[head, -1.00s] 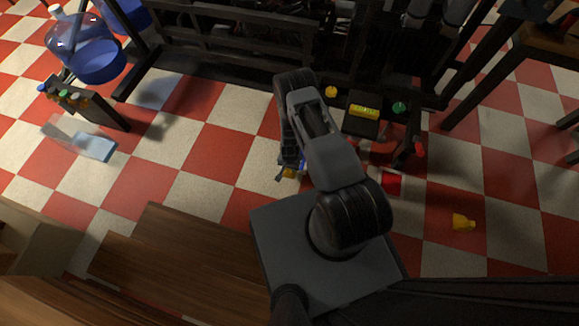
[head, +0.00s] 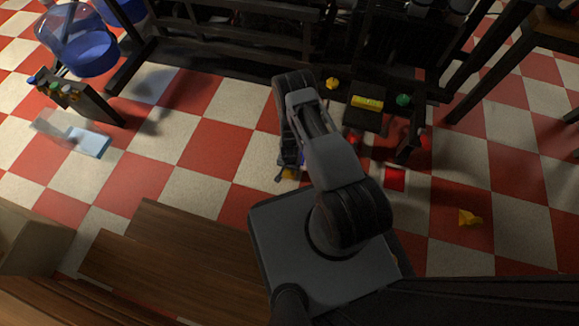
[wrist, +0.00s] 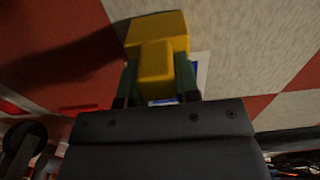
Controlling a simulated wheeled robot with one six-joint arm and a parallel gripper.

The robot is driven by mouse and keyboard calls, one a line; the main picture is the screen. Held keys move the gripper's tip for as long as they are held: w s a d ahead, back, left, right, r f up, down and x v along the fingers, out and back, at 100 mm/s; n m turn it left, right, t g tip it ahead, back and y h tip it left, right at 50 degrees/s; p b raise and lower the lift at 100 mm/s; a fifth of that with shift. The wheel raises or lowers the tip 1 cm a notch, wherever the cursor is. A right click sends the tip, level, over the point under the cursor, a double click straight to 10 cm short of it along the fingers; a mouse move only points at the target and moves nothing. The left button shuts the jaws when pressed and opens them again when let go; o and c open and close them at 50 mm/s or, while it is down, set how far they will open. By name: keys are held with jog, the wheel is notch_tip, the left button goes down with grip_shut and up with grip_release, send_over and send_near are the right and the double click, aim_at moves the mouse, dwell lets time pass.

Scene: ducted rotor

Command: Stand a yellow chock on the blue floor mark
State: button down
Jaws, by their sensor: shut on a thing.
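My gripper (wrist: 158,85) is shut on a yellow chock (wrist: 156,32), with one dark finger on each side of its narrow block. In the head view only a bit of this chock (head: 288,174) shows beside my arm's end. The blue floor mark (wrist: 196,70) with its pale border shows just behind the chock and fingers in the wrist view, mostly hidden. A sliver of blue also shows beside my arm in the head view. I cannot tell whether the chock touches the floor.
A red square (head: 395,179) lies on the floor right of my arm. A dark stand with a yellow-topped box (head: 367,102) and a green knob (head: 403,100) is beyond.

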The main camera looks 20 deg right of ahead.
jog(key=c, duration=0.8)
grip_release()
notch_tip(320, 180, up, 14)
jog(key=p, duration=1)
